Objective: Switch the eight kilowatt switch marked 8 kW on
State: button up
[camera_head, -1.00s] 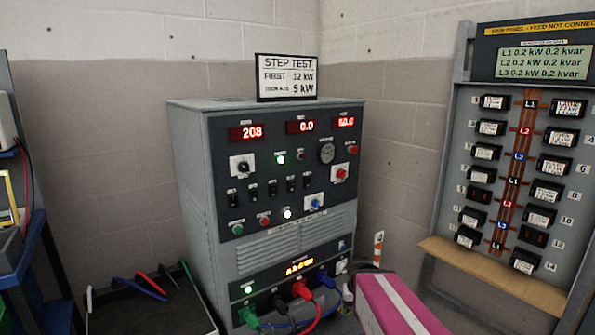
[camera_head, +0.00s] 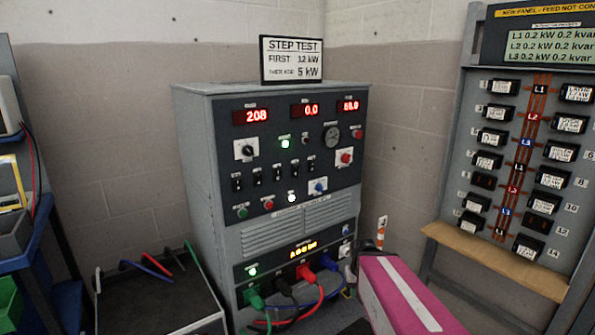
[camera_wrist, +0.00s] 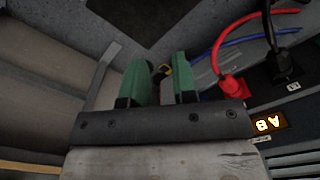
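The grey load bank cabinet (camera_head: 191,130) stands in the middle of the head view. A row of several small black switches (camera_head: 276,173) crosses its dark front panel. Their markings are too small to read, so I cannot tell which is 8 kW or how each lever is set. Red displays above read 208, 0.0 and about 60.0 (camera_head: 348,105). My gripper (camera_wrist: 160,75) shows in the wrist view with its green fingers apart and nothing clearly held between them. It is beside the lower cabinet front, away from the switch row. I cannot make out its fingers in the head view.
Green, black, red (camera_head: 305,272) and blue plugs with cables fill the cabinet's lower front; a red plug (camera_wrist: 233,87) is close to my gripper. A sign (camera_head: 291,59) reads first 12 kW, then 5 kW. A breaker panel (camera_head: 452,140) stands right, a blue cart (camera_head: 40,235) left.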

jog(key=w+a+r+m, duration=0.1)
jog(key=w+r, duration=0.1)
jog(key=r, duration=0.1)
jog(key=w+a+r+m, duration=0.1)
jog(key=w+r, duration=0.1)
jog(key=r, duration=0.1)
jog(key=w+a+r+t, duration=0.1)
jog(key=w+r, duration=0.2)
jog(key=shift+w+a+m+y, duration=0.1)
jog(key=shift+a+m+y, duration=0.1)
jog(key=shift+m+y, duration=0.15)
grip_shut()
jog(key=w+a+r+m+t, duration=0.1)
jog(key=a+r, duration=0.3)
jog(key=r, duration=0.8)
jog(key=w+a+r+m+t+y, duration=0.1)
jog(key=w+a+r+m, duration=0.3)
jog(key=r, duration=0.9)
jog(key=w+a+r+m+t+y, duration=0.1)
jog(key=w+a+r+m, duration=0.2)
jog(key=r, duration=0.9)
jog(key=shift+w+a+r, duration=0.15)
jog(key=shift+a+r, duration=0.15)
jog(key=shift+a, duration=0.35)
